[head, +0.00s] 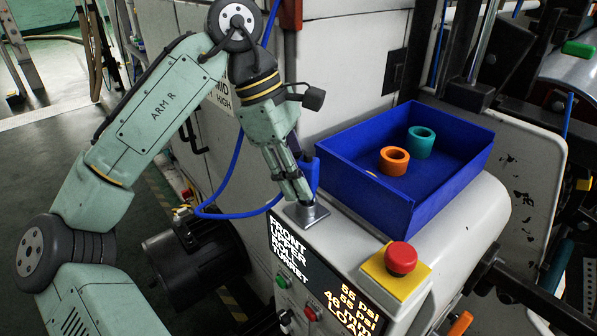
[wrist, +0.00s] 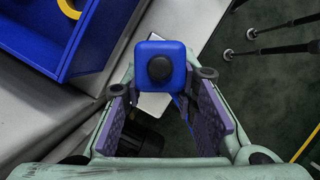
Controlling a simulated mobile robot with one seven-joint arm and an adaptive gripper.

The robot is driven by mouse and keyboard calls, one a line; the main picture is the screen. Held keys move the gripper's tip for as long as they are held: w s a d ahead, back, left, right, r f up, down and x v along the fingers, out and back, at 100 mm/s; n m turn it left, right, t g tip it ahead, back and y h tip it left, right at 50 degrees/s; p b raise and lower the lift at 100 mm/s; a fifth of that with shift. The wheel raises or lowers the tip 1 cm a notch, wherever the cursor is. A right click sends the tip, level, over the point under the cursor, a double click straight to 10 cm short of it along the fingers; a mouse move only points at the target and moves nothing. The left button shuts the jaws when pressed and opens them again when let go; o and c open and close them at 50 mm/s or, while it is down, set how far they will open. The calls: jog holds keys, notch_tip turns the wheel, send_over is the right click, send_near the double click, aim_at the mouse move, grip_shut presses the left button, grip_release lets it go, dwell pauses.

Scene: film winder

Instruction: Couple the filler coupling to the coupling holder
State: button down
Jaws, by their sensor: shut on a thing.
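The filler coupling (head: 312,172) is a blue block on a blue hose, partly hidden behind my fingers in the head view. In the wrist view the coupling (wrist: 160,48) shows as a blue square with a black round knob, between my fingertips. My gripper (head: 298,190) points down and is shut on it. The coupling holder (head: 306,216) is a small grey metal piece on the machine's ledge, directly under my fingertips. A pale plate edge shows below the coupling in the wrist view. I cannot tell whether the coupling touches the holder or is seated in it.
A blue bin (head: 378,193) with an orange ring (head: 394,168) and a teal ring (head: 420,150) stands close on the right. A red stop button (head: 401,258) on a yellow box and a display panel (head: 325,275) are in front. The blue hose (head: 230,215) loops left.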

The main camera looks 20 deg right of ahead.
jog(key=shift+f, duration=0.45)
jog(key=c, duration=1.2)
grip_release()
jog(key=v, duration=1.2)
jog(key=v, duration=0.5)
jog(key=shift+p, duration=0.3)
jog(key=shift+f, duration=0.1)
